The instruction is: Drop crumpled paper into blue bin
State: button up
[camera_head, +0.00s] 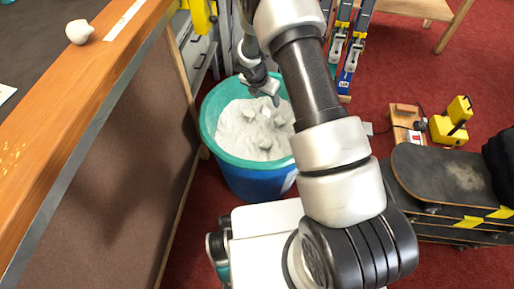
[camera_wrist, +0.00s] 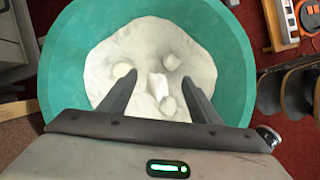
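The blue bin (camera_head: 262,183) stands on the floor beside the bench, with a teal rim and a white liner. It fills most of the wrist view (camera_wrist: 70,75). My gripper (camera_head: 268,92) is over the bin, pointing down; in the wrist view its fingers (camera_wrist: 158,79) are spread apart. A white crumpled paper (camera_wrist: 158,88) shows between the fingers, touching neither; I cannot tell if it is in the air or resting. Other pale crumpled pieces (camera_head: 266,144) lie inside the bin. Another crumpled paper (camera_head: 79,31) sits on the wooden bench edge.
The wooden-edged bench (camera_head: 75,95) runs along the left, close to the bin. To the right are a skateboard-like board (camera_head: 445,175), a yellow tool (camera_head: 451,123) and blue upright clamps (camera_head: 350,55). Red carpet shows between them.

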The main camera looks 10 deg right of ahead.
jog(key=shift+o, duration=0.3)
jog(key=shift+r, duration=0.1)
jog(key=p+v, duration=0.5)
jog(key=v, duration=1.2)
jog(key=shift+a, duration=0.15)
